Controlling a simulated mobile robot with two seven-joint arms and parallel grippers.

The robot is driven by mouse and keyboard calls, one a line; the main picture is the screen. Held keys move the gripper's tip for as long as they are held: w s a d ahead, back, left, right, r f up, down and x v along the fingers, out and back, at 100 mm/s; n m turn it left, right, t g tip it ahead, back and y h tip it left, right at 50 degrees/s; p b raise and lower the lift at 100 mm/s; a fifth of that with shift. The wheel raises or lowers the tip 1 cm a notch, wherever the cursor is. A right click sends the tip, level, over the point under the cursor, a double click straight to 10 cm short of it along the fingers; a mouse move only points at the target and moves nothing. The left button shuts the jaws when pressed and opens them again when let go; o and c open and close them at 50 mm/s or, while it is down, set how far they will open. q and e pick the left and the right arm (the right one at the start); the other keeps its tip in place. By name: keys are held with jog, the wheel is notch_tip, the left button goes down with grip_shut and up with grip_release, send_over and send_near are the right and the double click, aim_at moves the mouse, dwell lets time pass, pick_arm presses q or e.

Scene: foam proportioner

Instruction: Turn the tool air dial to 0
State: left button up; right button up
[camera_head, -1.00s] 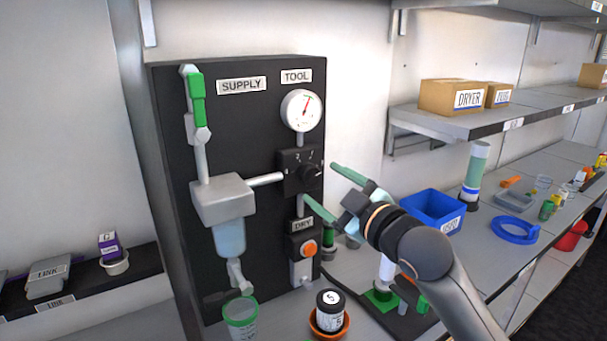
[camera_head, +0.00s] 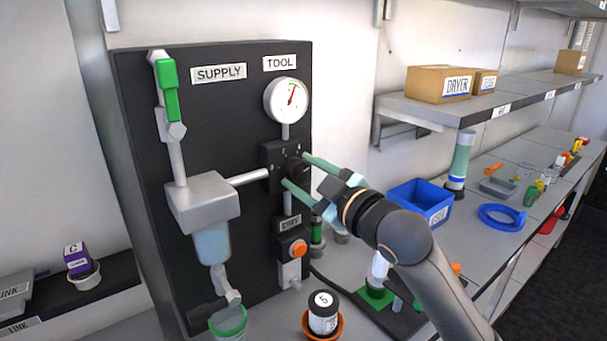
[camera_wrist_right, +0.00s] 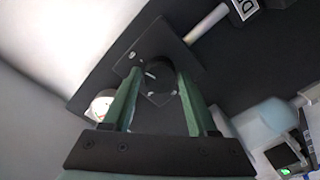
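The tool air dial (camera_head: 297,170) is a dark round knob on a black square plate, below the TOOL label and the white gauge with a red needle. My right gripper (camera_head: 294,168) reaches in from the right with its green fingers one above and one below the knob. In the right wrist view, the knob (camera_wrist_right: 158,78) sits between the two fingertips (camera_wrist_right: 159,74); the fingers are spread, and I cannot tell whether they touch it. The knob's pointer setting is too small to read. My left gripper is not in view.
The black panel also carries the SUPPLY pipe with a green lever (camera_head: 170,88) and an orange DRY button (camera_head: 298,248). A blue bin (camera_head: 420,203) stands to the right.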

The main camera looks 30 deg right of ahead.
grip_shut()
